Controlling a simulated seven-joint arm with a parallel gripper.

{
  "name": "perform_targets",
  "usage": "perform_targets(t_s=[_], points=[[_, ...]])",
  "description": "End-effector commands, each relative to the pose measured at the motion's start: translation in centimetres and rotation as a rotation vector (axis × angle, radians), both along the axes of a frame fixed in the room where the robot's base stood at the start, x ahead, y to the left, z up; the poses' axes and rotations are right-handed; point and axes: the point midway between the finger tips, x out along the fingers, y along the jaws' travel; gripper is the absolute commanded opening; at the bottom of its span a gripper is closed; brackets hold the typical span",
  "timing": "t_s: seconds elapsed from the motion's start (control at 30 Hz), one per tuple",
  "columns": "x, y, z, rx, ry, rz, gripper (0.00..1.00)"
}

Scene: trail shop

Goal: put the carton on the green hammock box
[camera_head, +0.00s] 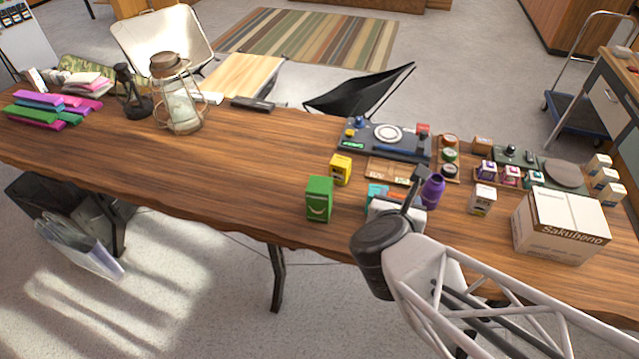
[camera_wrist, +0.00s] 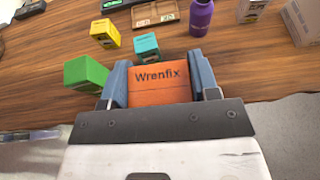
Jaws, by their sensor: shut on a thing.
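My gripper (camera_wrist: 160,80) is shut on an orange carton (camera_wrist: 158,87) marked "Wrenfix", with a blue-grey finger on each side of it. In the head view my wrist and arm hide the carton. The green hammock box (camera_head: 319,199) stands upright near the front edge of the table, left of my gripper in the head view. In the wrist view the green box (camera_wrist: 85,74) is just left of my left finger. Nothing lies on its top. The held carton is beside the green box, not over it.
A teal box (camera_wrist: 146,46) stands just beyond the held carton. A yellow box (camera_head: 341,169) is behind the green box. A purple bottle (camera_head: 433,191), a small white box (camera_head: 482,200) and a large Sakubano carton (camera_head: 562,226) stand to the right.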

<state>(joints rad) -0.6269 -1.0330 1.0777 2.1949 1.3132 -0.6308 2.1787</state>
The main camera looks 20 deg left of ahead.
Motion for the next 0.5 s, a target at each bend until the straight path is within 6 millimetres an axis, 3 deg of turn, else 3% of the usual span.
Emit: perform_targets(t_s=[0.5], points=[[-1.9,6.0,1.6,0.001,-0.001,0.023,0.28]])
